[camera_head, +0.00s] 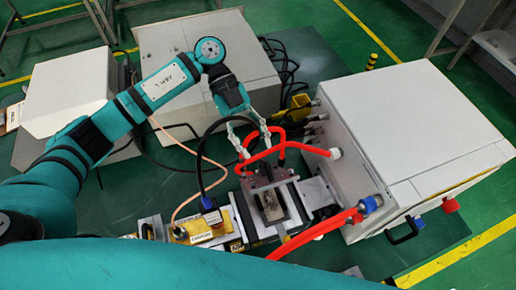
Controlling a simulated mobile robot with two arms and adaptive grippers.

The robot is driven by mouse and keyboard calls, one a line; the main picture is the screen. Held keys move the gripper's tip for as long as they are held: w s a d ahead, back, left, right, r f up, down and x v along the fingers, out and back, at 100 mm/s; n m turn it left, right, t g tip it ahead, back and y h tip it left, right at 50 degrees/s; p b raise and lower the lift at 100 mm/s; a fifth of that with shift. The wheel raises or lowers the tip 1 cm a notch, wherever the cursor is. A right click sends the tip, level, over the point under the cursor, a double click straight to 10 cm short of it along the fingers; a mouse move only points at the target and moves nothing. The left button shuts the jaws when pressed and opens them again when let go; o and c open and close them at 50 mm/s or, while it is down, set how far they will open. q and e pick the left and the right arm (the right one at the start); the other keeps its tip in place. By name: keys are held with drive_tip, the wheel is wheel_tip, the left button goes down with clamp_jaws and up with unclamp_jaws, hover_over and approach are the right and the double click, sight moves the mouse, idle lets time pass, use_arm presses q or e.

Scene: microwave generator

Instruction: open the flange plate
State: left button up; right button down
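What looks like the flange plate is a small grey metal plate (270,207) on the microwave assembly, in the lower middle of the head view. A brownish bracket stands just behind it. My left gripper (256,147) reaches down from above, behind the plate and apart from it in the picture. Its two light fingers are spread, with red hose passing near the tips. I cannot tell whether the fingers touch the hose. I see nothing clearly held. My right gripper is not in view.
A large white cabinet (425,125) stands right of the assembly, with red hoses (318,236) joined to it. A black cable (200,165) and an orange cable loop at the left. Another white box (180,75) stands behind. Green floor is free at the far right.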

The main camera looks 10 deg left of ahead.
use_arm(q)
drive_tip(key=d+r+v, duration=0.1)
drive_tip(key=v, duration=0.7)
drive_tip(key=shift+w+r, duration=0.2)
drive_tip(key=shift+w, duration=0.05)
